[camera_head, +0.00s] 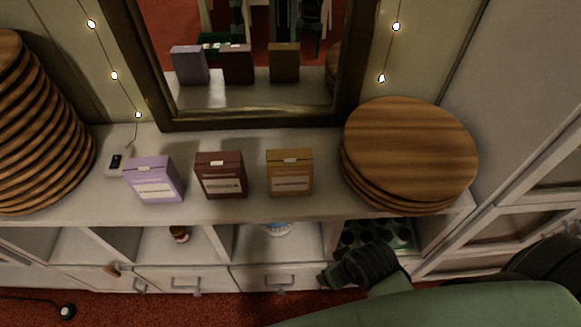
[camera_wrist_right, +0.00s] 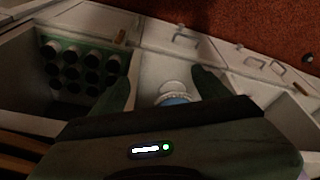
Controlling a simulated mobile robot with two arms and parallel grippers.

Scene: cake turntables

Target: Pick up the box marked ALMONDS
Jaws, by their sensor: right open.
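Three boxes stand in a row on the white shelf top: a lilac box (camera_head: 155,180), a dark red box (camera_head: 221,175) and a tan box (camera_head: 290,173). Each has a pale label on its front; the print is too small to read surely, so I cannot tell which says ALMONDS. My right gripper (camera_head: 345,268) is in front of the shelf unit, lower and right of the boxes, touching none of them. In the right wrist view its two fingers (camera_wrist_right: 165,92) are apart, with nothing held between them. My left gripper is not in view.
Stacked round wooden boards stand at right (camera_head: 410,152) and left (camera_head: 40,130) of the boxes. A framed mirror (camera_head: 250,120) behind reflects the boxes. Compartments below hold a small jar (camera_head: 179,234), a blue-and-white item (camera_head: 277,229) and a green rack (camera_wrist_right: 85,70).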

